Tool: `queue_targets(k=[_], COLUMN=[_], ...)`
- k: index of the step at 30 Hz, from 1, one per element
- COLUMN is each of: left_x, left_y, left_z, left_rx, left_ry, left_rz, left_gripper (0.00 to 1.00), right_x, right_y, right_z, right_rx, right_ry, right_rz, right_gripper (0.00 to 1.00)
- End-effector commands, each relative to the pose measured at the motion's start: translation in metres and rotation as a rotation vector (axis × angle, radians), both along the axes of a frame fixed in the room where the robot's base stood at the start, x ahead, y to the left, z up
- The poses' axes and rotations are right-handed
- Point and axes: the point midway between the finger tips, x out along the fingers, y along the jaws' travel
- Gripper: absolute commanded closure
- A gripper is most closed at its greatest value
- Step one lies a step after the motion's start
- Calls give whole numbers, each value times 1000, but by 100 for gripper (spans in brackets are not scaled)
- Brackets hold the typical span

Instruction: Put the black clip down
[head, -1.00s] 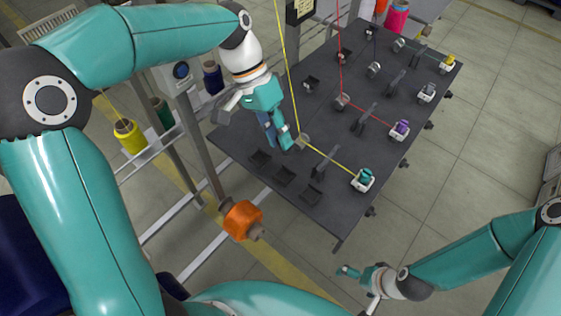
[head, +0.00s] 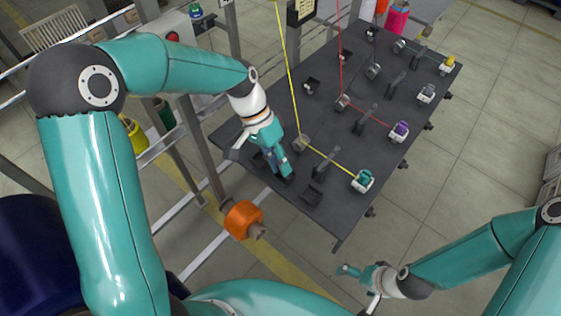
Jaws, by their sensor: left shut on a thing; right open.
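My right gripper (head: 360,284) is open and empty, low at the right, off the table.
A yellow thread runs through a guide (head: 302,143) to a teal bobbin (head: 363,180) close to the right of my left gripper. Purple (head: 400,131) and yellow (head: 449,64) bobbins stand along the right edge.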

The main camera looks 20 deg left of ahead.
Motion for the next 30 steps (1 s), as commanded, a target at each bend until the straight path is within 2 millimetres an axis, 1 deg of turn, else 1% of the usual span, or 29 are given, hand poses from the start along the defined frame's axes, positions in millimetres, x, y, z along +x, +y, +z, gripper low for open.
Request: queue_targets(k=[3,4,8,9,17,20,22,26,30], left_x=[0,0,0,0,0,0,2,5,10], left_y=[0,0,0,0,-1,-1,2,10,22], left_z=[-4,-3,-2,-2,-2,2,5,22,47], left_rx=[0,0,0,0,0,0,0,0,0], left_ry=[0,0,0,0,0,0,-3,-5,-6], left_rz=[0,-1,-1,-1,-1,-1,-1,0,0], left_gripper=[100,75,53,51,51,51,51,51,51], right_x=[0,0,0,0,0,0,0,0,0], right_y=[0,0,0,0,0,0,0,0,0], right_z=[-4,-4,-2,-2,-2,2,-1,-4,-6], right_rx=[0,0,0,0,0,0,0,0,0], right_ry=[0,0,0,0,0,0,0,0,0], right_rz=[0,0,0,0,0,0,0,0,0], right_gripper=[0,0,0,0,0,0,0,0,0])
